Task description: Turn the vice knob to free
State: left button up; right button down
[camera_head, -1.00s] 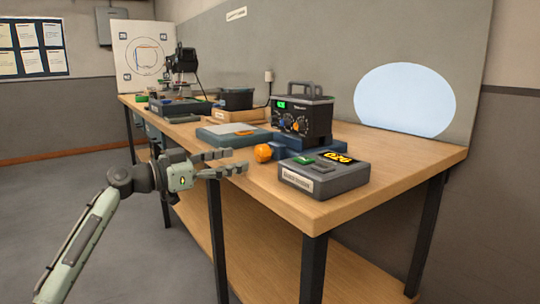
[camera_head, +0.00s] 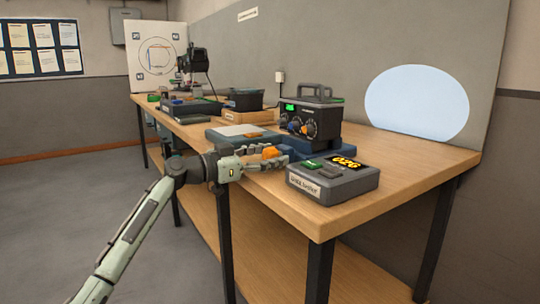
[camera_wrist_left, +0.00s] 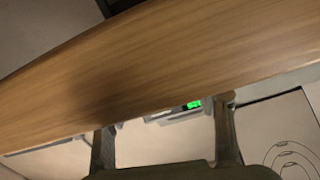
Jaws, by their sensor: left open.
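The orange vice knob (camera_head: 270,152) is at the front of the blue vice base (camera_head: 318,156), under the black instrument, near the bench's front edge. My left gripper (camera_head: 286,156) is open, and its fingers overlap the knob in the head view, hiding part of it. I cannot tell whether they are around it or only in front. In the left wrist view my fingers (camera_wrist_left: 164,115) are spread, with no orange knob visible between them. My right gripper is not in view.
The black instrument (camera_head: 308,122) with dials and a green display stands on the base. A blue flat case (camera_head: 238,133) is to the left. The bench edge (camera_wrist_left: 150,60) crosses the wrist view.

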pick_arm(q)
jog(key=shift+c, duration=0.3)
jog(key=c, duration=1.1)
jog(key=shift+n, duration=0.3)
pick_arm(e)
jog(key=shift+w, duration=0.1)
pick_arm(q)
jog(key=shift+n, duration=2.5)
jog(key=shift+w+n+p, duration=0.1)
jog(key=shift+n+p, duration=0.3)
jog(key=shift+n, duration=0.4)
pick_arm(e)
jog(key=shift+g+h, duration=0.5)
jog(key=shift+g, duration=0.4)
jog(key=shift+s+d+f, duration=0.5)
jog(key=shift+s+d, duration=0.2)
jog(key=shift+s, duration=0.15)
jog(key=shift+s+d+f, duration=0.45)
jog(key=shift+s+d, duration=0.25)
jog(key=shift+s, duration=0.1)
